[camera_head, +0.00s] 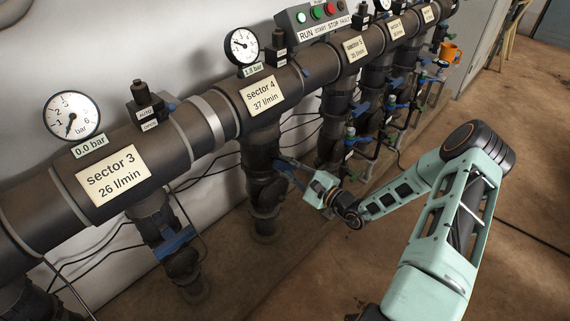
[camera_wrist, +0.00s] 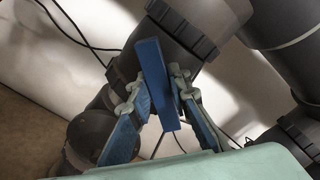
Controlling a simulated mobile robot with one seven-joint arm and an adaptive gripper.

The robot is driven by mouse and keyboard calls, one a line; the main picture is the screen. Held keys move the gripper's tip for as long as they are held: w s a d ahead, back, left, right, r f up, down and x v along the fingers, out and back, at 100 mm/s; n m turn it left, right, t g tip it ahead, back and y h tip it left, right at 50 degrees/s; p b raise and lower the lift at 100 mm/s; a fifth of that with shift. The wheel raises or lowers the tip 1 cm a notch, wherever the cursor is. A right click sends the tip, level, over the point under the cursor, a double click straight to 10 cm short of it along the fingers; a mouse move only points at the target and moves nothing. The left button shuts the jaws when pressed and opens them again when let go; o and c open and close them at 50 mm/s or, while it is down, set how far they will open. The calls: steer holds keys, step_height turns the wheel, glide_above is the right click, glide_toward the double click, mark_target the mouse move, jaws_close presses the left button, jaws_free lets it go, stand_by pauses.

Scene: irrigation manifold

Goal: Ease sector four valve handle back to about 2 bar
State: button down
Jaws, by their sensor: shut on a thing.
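The sector 4 pipe carries a cream label (camera_head: 263,95) reading 37 l/min. Its round gauge (camera_head: 241,45) has a small tag (camera_head: 251,71) that seems to read 1.8 bar, though the print is tiny. My gripper (camera_head: 288,168) is at the valve on the sector 4 downpipe (camera_head: 265,192). In the wrist view my gripper (camera_wrist: 162,98) has its two fingers on either side of the blue valve handle (camera_wrist: 152,72), shut on it. The handle stands slightly tilted there. In the head view the fingers largely hide the handle.
Sector 3 stands at left with its gauge (camera_head: 72,116) at 0.0 bar and a blue handle (camera_head: 174,243) on its downpipe. A RUN/STOP/FAULT box (camera_head: 318,22) is above. More valve lines and an orange mug (camera_head: 451,53) are at right. Floor at right is open.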

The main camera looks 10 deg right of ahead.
steer(key=c, duration=1.8)
jaws_free()
steer(key=shift+c, duration=0.2)
steer(key=v, duration=1.2)
stand_by(0.7)
